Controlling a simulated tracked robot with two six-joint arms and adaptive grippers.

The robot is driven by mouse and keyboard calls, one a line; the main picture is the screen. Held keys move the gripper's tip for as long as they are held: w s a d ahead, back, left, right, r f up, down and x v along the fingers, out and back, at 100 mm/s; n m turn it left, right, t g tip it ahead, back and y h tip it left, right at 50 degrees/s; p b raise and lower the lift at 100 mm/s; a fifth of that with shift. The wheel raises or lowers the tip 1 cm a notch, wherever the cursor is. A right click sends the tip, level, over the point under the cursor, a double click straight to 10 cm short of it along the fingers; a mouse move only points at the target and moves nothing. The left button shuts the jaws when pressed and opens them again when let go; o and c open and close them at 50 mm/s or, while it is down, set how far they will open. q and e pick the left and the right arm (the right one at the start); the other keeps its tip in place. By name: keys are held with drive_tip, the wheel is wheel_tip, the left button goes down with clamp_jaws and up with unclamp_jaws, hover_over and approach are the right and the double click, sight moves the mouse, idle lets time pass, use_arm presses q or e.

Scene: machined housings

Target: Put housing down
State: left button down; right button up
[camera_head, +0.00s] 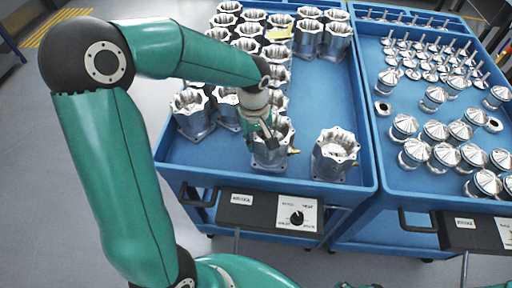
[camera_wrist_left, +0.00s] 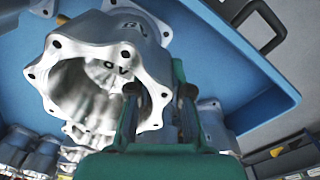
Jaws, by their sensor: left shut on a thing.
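My left gripper (camera_head: 266,133) reaches down over the left blue cart and is shut on the rim of a metal housing (camera_head: 270,158). The housing stands upright near the cart's front edge; I cannot tell whether it touches the tray. In the left wrist view the gripper (camera_wrist_left: 152,92) has one finger inside the wide, scalloped bore of the housing (camera_wrist_left: 58,72) and one outside its wall. The blue tray (camera_head: 219,164) lies under it.
Another housing (camera_head: 336,154) stands to the right, near the front corner. More housings (camera_head: 192,112) stand left and behind in rows. Bare tray shows between the held housing and the right one. The right cart (camera_head: 392,176) carries shiny domed parts (camera_head: 415,152) and stemmed parts (camera_head: 430,64).

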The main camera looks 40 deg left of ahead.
use_arm(q)
drive_tip(key=shift+f, duration=1.6)
drive_tip(key=c, duration=1.1)
unclamp_jaws()
drive_tip(key=shift+f, duration=0.1)
drive_tip(key=r, duration=1.2)
drive_tip(key=shift+s+r, duration=0.1)
drive_tip(key=shift+s, duration=0.1)
